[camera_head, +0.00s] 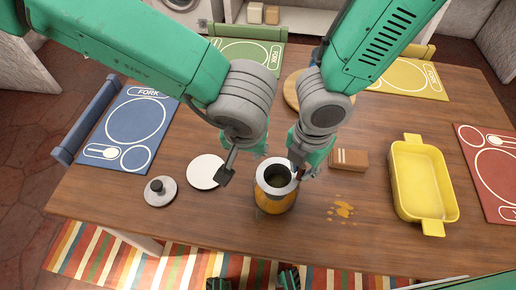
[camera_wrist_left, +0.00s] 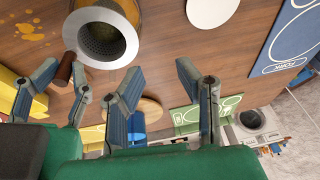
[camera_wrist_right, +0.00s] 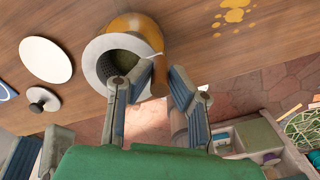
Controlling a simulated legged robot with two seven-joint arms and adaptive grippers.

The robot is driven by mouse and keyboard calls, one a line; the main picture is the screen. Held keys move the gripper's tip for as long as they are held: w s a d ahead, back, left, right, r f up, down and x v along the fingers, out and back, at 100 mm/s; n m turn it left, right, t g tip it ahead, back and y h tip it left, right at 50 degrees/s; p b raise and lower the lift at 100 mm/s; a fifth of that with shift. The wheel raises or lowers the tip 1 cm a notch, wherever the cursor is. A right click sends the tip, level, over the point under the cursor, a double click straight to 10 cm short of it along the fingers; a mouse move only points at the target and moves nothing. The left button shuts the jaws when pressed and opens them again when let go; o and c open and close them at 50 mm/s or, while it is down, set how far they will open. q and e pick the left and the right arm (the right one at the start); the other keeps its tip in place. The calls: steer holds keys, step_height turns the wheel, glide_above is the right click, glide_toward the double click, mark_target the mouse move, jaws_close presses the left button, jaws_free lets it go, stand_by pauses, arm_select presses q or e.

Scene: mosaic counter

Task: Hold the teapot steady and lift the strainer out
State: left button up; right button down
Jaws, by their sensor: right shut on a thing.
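The amber glass teapot (camera_head: 275,203) stands upright near the table's front edge. The strainer (camera_head: 277,175), a grey perforated cup with a wide pale rim, sits in its mouth; it also shows in the left wrist view (camera_wrist_left: 102,38) and the right wrist view (camera_wrist_right: 118,62). My right gripper (camera_head: 299,168) is shut on the teapot's brown handle (camera_wrist_left: 64,68), at the pot's back right. My left gripper (camera_head: 240,163) is open and empty, behind and left of the pot, its fingers (camera_wrist_left: 160,85) apart and clear of the strainer.
A grey knobbed lid (camera_head: 159,194) and a white disc (camera_head: 206,171) lie left of the pot. A brown box (camera_head: 349,160), an amber spill (camera_head: 341,210) and a yellow dish (camera_head: 424,178) are at right. Placemats line the table edges. My two grippers are close together.

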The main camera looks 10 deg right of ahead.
mark_target(259, 174)
arm_select(q)
steer(key=shift+n+g, duration=0.3)
steer(key=shift+g, duration=0.6)
steer(key=d+f, duration=0.1)
steer(key=f, duration=0.5)
steer(key=d+f, duration=0.1)
steer(key=f, duration=0.2)
steer(key=shift+s+d+f, duration=0.25)
steer(key=shift+s+d, duration=0.05)
steer(key=shift+s, duration=0.1)
jaws_close()
jaws_free()
steer(key=shift+a, duration=0.1)
